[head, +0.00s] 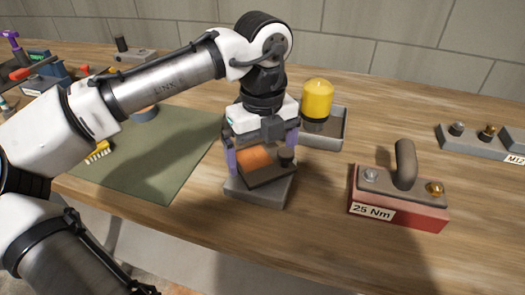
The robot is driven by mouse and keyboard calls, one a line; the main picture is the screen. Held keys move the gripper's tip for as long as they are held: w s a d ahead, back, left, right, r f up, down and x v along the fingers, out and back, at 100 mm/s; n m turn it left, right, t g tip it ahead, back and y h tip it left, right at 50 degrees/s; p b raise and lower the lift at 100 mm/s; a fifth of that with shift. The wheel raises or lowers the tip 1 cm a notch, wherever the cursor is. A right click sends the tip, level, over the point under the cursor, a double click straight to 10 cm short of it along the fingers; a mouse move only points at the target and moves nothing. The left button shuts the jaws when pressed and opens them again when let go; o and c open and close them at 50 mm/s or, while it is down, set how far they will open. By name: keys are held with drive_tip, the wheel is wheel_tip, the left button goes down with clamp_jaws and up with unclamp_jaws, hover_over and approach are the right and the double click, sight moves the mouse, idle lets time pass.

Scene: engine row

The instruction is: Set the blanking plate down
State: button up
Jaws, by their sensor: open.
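My gripper (261,153) points down over a grey block (258,192) in the middle of the bench. The gripper body hides the plate's far part. I cannot tell whether either finger touches it.
A grey tray (338,130) with a yellow-capped part (317,100) stands close behind on the right. A red block labelled 25 Nm (400,207) with a curved pipe stands at right. A green mat (150,175) lies at left. The bench front edge is near.

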sight(262, 162)
wheel_tip(262, 162, up, 12)
drive_tip(key=shift+p, duration=0.35)
drive_tip(key=shift+s, duration=0.1)
